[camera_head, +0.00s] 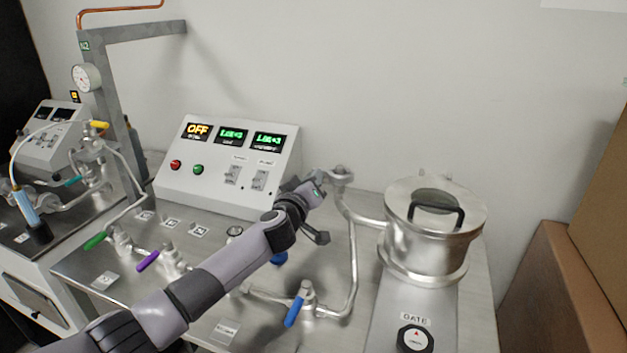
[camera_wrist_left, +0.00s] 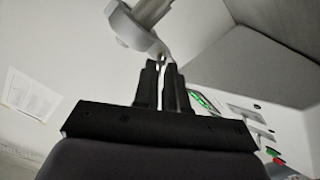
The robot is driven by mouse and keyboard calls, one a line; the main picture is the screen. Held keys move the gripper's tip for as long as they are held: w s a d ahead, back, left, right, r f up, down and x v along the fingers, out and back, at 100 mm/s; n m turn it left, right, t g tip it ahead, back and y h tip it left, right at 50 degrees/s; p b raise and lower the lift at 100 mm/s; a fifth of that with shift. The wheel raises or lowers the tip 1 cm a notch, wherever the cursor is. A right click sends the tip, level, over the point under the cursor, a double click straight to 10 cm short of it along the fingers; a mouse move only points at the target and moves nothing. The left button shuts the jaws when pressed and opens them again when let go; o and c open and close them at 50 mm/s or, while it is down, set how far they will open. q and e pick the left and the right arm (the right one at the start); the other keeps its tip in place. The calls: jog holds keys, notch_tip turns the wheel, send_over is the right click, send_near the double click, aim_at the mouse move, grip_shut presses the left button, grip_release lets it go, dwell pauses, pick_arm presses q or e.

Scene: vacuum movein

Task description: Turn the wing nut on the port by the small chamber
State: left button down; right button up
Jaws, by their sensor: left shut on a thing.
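My left gripper (camera_head: 320,180) reaches over the bench to the port (camera_head: 341,176) on the pipe beside the small chamber (camera_head: 420,240). In the left wrist view its two dark fingers (camera_wrist_left: 163,82) are close together, shut on the wing nut (camera_wrist_left: 161,56), of which only a small part shows between and above the tips. The pale metal port fitting (camera_wrist_left: 128,24) stands just beyond the fingertips. In the head view the wing nut cannot be made out clearly behind the gripper. My right gripper is in neither view.
A control box (camera_head: 228,165) with lit displays stands behind my left arm. Valves with blue (camera_head: 293,312), purple (camera_head: 148,261) and green (camera_head: 95,241) handles line the bench. A gate knob (camera_head: 414,338) is in front of the chamber. Brown boxes (camera_head: 550,290) stand at the right.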

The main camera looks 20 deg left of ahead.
pick_arm(q)
jog(key=n, duration=0.9)
jog(key=f+n, duration=0.1)
jog(key=n, duration=1.7)
jog(key=shift+d+f, duration=0.2)
jog(key=shift+f, duration=0.1)
jog(key=shift+n, duration=0.3)
jog(key=c, duration=1.5)
grip_release()
jog(key=shift+s, duration=0.15)
jog(key=s, duration=0.7)
jog(key=shift+a, duration=0.15)
